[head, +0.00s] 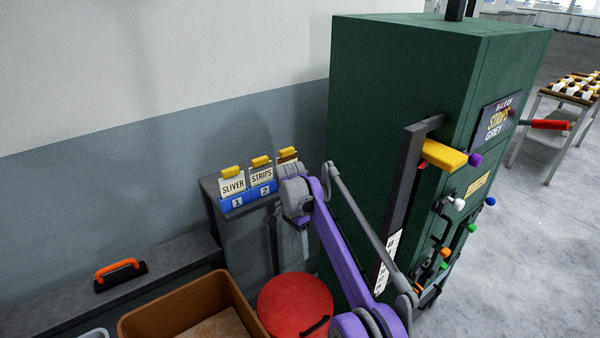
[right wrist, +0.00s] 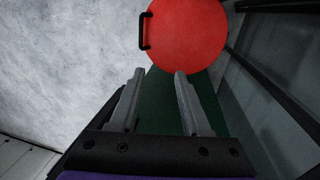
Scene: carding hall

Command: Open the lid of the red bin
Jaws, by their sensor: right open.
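The red bin's lid (head: 290,300) is a round red disc at the bottom middle of the head view, lying flat with its black bar handle (head: 316,327) near its lower right edge. In the right wrist view the lid (right wrist: 190,35) is at the top, with the handle (right wrist: 145,30) on its left edge. My right gripper (head: 304,242) hangs at the end of the purple arm, beyond the lid in the head view. In the right wrist view its fingers (right wrist: 158,75) are apart with nothing between them, short of the lid and handle. My left gripper is not in view.
A tall green press (head: 400,90) with coloured knobs stands close to the right of my arm. A grey stand (head: 245,222) with label cards is behind it. A brown crate (head: 170,325) is left of the bin. Open floor (head: 545,230) lies at the right.

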